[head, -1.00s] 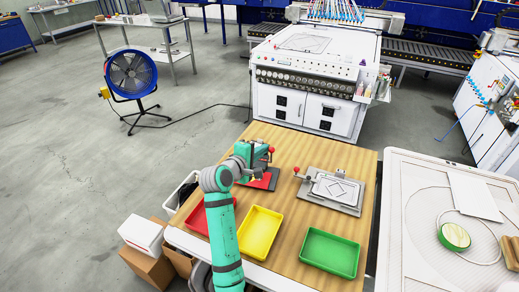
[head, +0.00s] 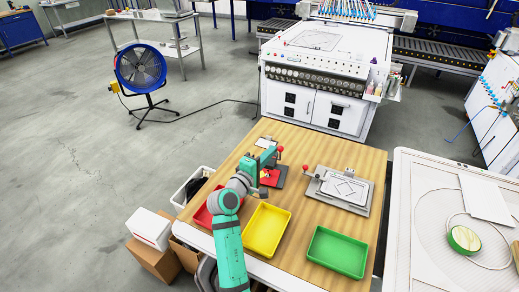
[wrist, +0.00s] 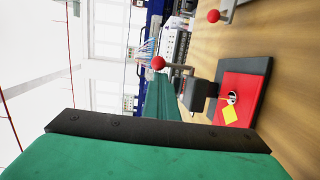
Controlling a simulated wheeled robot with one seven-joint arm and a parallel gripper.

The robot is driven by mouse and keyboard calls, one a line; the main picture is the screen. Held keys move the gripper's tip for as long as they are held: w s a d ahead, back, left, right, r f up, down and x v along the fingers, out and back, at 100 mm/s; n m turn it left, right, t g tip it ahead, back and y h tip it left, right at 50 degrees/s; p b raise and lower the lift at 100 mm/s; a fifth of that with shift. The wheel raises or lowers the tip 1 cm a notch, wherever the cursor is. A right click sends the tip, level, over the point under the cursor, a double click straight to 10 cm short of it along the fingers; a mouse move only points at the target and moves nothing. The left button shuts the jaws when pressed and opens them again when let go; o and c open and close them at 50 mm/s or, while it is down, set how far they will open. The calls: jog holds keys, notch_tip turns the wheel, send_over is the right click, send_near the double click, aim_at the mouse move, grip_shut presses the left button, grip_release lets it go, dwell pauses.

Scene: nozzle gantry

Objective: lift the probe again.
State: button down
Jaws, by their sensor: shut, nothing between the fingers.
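A green gantry (head: 262,165) stands on a dark base at the back left of the wooden table. Its red knob (head: 278,149) sticks up on a lever, and shows in the wrist view (wrist: 158,63). Below the arm's black block (wrist: 195,95) lies a red plate (wrist: 237,90) with a yellow diamond (wrist: 233,115) and a small round part. The probe tip is too small to make out. My gripper (head: 263,190) is shut and empty, just in front of the gantry, apart from the knob. Its fingertips are hard to see.
A grey clamp fixture (head: 342,190) with another red knob (head: 306,168) stands to the right. Red (head: 203,214), yellow (head: 267,229) and green (head: 337,251) trays line the front. A white plate (head: 266,143) lies behind the gantry. Bare wood is free at the back right.

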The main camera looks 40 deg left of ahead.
jog(key=shift+s+d+f, duration=0.35)
jog(key=shift+s+f, duration=0.2)
jog(key=shift+s+a, duration=0.1)
dwell(1.1)
jog(key=s, duration=1)
jog(key=shift+s+d+r, duration=0.25)
jog(key=shift+s, duration=0.05)
